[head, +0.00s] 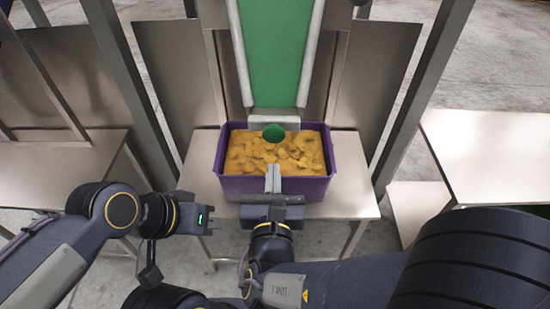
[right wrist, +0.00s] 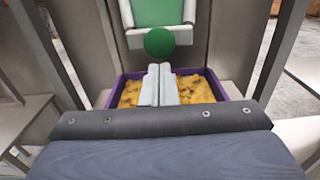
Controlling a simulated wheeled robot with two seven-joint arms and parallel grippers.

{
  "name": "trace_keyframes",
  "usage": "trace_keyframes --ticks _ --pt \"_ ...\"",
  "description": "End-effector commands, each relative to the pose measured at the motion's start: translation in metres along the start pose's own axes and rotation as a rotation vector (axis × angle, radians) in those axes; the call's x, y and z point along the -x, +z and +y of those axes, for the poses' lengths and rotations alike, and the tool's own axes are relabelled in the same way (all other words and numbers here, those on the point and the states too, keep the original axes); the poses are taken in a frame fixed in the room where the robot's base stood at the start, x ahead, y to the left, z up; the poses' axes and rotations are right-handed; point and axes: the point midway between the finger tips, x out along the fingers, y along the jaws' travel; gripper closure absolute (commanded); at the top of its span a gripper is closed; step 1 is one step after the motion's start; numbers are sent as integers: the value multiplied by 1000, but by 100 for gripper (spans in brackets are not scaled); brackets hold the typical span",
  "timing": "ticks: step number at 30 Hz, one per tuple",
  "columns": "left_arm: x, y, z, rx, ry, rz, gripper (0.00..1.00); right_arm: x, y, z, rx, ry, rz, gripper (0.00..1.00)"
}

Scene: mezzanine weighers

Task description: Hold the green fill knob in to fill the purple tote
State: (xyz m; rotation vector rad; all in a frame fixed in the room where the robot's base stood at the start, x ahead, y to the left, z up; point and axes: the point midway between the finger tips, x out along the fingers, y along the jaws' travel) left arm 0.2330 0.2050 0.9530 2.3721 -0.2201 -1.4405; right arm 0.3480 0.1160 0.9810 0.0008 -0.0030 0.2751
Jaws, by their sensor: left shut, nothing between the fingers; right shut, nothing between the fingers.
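The green fill knob (head: 273,133) is a round ball on the front of the grey piece below the green chute. It also shows in the right wrist view (right wrist: 159,42), just above my fingertips. The purple tote (head: 257,187) stands under it, filled with yellow-orange chips to near its rim. My right gripper (head: 273,169) is shut and empty, over the tote's front part, pointing toward the knob. A gap shows between fingertips and knob in the head view. My left gripper (head: 212,222) is shut and empty, low at the left of the tote.
The tote rests on a metal table (head: 345,195) with bare room on both sides. Slanted metal posts (head: 135,95) flank the chute (head: 277,55). Other metal tables stand at left (head: 60,175) and right (head: 490,150).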

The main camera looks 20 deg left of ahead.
Motion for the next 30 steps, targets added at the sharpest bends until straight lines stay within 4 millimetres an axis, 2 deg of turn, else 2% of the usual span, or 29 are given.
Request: trace_keyframes --ticks 3,7,25,28,30 --pt "-2 1 -1 0 0 0 100 18 -1 1 2 3 0 100" --pt "-3 1 -1 0 0 0 100 28 -1 1 1 3 1 100" --pt "-3 1 -1 0 0 0 100 31 -1 0 1 0 3 100" --pt "-2 1 -1 0 0 0 100 27 1 -12 -28 -38 18 100" --pt "0 0 0 0 0 0 100 21 4 -36 -90 -116 50 100"
